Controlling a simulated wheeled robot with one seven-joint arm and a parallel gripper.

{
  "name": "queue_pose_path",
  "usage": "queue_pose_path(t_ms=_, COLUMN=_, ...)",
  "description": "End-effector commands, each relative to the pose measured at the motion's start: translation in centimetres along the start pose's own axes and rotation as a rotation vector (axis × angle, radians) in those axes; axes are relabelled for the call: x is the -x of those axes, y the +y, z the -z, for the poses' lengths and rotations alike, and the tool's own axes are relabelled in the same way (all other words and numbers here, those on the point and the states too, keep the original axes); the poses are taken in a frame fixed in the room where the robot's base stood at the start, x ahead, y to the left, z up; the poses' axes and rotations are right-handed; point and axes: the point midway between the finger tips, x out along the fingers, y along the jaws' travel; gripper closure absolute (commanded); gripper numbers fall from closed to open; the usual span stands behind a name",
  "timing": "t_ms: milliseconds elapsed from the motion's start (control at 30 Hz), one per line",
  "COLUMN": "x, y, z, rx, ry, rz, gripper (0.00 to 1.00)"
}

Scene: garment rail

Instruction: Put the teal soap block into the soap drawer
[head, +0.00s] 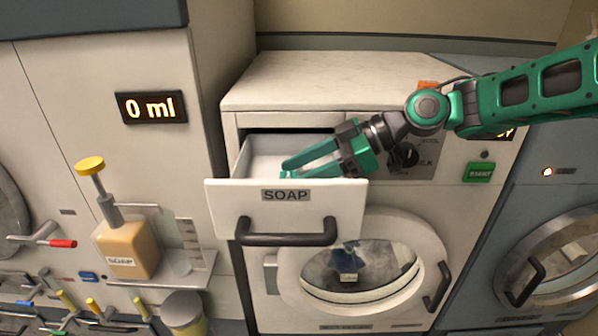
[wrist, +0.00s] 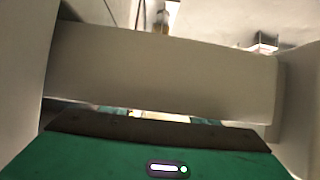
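The soap drawer (head: 285,212) is pulled open from the machine, its front labelled SOAP. My gripper (head: 288,170) reaches into it from the right, its green fingers low between the drawer walls. The fingers look spread, with a gap between them. In the wrist view, the drawer wall (wrist: 160,75) fills the middle, and parts of the fingertips (wrist: 160,117) show beneath it with a bright gap between. I cannot make out the teal soap block in either view; it may be hidden by the fingers or the drawer front.
A soap pump bottle (head: 128,248) stands on a shelf at the left, below a display reading 0 ml (head: 151,107). The machine top (head: 330,80) is mostly clear, with an orange object (head: 428,85) at its right. A round washer door (head: 350,275) is below the drawer.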

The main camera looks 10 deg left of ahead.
Motion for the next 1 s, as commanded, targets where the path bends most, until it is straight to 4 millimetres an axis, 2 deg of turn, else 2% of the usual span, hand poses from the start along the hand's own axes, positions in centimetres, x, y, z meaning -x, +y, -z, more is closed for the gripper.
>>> queue_pose_path(t_ms=133, x=0.1, y=0.0, z=0.2, rx=0.001, ry=0.0, rz=-0.001, gripper=0.46)
queue_pose_path(t_ms=267, x=1.3, y=0.1, z=0.2, rx=0.0, ry=0.001, rz=-0.004, gripper=0.46)
queue_pose_path(t_ms=700, x=9.6, y=0.1, z=0.1, rx=-0.001, ry=-0.001, rz=-0.005, gripper=0.46)
queue_pose_path(t_ms=833, x=11.1, y=0.1, z=0.1, rx=-0.001, ry=0.0, rz=-0.004, gripper=0.46)
queue_pose_path(t_ms=1000, x=12.1, y=0.1, z=0.1, rx=-0.002, ry=0.0, rz=-0.003, gripper=0.46)
